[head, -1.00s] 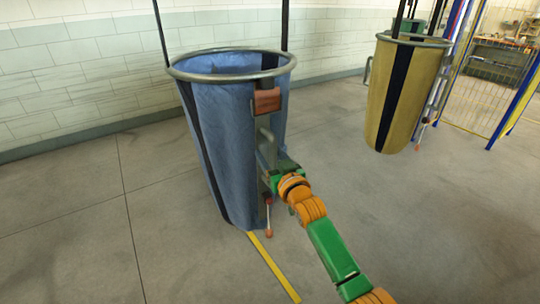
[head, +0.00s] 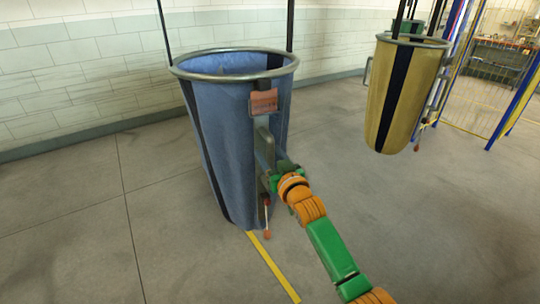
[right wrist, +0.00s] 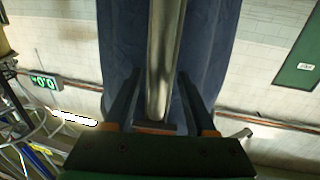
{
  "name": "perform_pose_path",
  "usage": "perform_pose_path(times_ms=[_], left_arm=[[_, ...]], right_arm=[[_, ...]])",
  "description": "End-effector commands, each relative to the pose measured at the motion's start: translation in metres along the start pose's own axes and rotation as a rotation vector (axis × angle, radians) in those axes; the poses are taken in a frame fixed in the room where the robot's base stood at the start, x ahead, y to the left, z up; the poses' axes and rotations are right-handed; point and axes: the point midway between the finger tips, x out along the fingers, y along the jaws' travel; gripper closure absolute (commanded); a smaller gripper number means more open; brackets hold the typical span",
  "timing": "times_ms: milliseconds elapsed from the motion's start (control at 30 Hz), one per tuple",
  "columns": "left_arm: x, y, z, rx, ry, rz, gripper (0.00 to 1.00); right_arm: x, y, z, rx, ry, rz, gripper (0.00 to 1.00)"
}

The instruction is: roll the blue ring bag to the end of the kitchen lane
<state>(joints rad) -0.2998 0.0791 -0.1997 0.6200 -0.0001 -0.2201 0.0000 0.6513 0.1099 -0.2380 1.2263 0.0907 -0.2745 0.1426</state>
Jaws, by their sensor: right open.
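The blue ring bag (head: 215,140) hangs upright by dark straps, with a grey metal ring (head: 180,73) around its open top. A reddish tag (head: 263,103) and a grey metal handle (head: 264,148) are on its near right side. My right gripper (head: 268,180) is at the handle's lower part, its fingers partly hidden. In the right wrist view, the open fingers of my right gripper (right wrist: 158,92) stand on both sides of the grey handle bar (right wrist: 162,60), with gaps visible. The blue cloth (right wrist: 118,40) is behind the bar. My left gripper is out of view.
A yellow ring bag (head: 405,95) hangs at the back right. A blue and yellow fence post (head: 515,100) stands beyond it. A yellow floor line (head: 273,266) runs from beneath the blue bag. A pale block wall (head: 80,70) is behind. The floor at left is clear.

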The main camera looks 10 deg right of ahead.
Motion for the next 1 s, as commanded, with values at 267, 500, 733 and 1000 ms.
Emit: perform_pose_path(times_ms=[267, 500, 733, 1000], left_arm=[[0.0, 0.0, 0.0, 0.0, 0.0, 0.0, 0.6], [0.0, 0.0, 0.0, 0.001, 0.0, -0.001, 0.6], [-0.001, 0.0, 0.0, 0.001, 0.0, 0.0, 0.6], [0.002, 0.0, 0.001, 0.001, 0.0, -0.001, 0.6]], right_arm=[[0.0, 0.0, 0.0, 0.0, 0.0, -0.001, 0.43], [-0.003, 0.0, 0.0, 0.0, 0.0, 0.0, 0.43], [-0.031, -0.001, 0.001, -0.001, 0.0, -0.001, 0.43], [-0.066, -0.002, 0.001, -0.002, 0.001, 0.0, 0.43]])
